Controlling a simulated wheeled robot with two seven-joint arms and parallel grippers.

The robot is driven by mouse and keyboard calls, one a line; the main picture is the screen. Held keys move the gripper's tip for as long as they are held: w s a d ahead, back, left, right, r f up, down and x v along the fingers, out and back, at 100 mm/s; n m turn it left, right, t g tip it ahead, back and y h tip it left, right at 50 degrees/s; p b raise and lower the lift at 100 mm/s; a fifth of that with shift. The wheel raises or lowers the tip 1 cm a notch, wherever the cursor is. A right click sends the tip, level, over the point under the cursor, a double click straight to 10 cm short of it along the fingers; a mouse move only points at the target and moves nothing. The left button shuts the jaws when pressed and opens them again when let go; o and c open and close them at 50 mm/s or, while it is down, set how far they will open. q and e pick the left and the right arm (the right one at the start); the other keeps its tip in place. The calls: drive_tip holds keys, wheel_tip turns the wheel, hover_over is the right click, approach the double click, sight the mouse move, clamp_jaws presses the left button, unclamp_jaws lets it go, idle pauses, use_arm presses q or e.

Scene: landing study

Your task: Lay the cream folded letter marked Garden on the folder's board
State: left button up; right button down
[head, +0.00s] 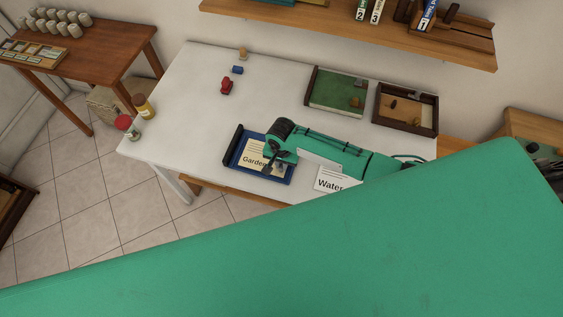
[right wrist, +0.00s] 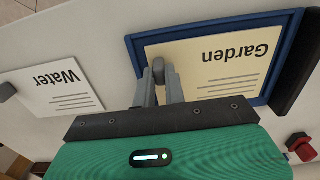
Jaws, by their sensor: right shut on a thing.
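The cream letter marked Garden (head: 255,152) is over the blue board of the folder (head: 288,179), inside its blue rim; the dark spine (head: 233,146) is at the left. In the right wrist view the letter (right wrist: 215,60) appears upside down, framed by the blue board (right wrist: 291,58). My right gripper (head: 268,167) is shut on the letter near one edge, and its fingers (right wrist: 165,75) overlap the letter there. I cannot tell whether the letter touches the board. My left gripper is not in view.
A white letter marked Water (head: 332,181) lies right of the folder on the white table (head: 200,100). Red (head: 227,87) and blue (head: 237,70) small items stand behind. A green-based tray (head: 335,92) and a wooden tray (head: 405,117) are at the back right.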

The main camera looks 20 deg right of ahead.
drive_tip(key=shift+f, duration=0.15)
drive_tip(key=c, duration=1.4)
unclamp_jaws()
wheel_tip(320, 180, up, 6)
drive_tip(key=p, duration=0.6)
drive_tip(key=shift+r+p, duration=0.6)
drive_tip(key=shift+r, duration=0.9)
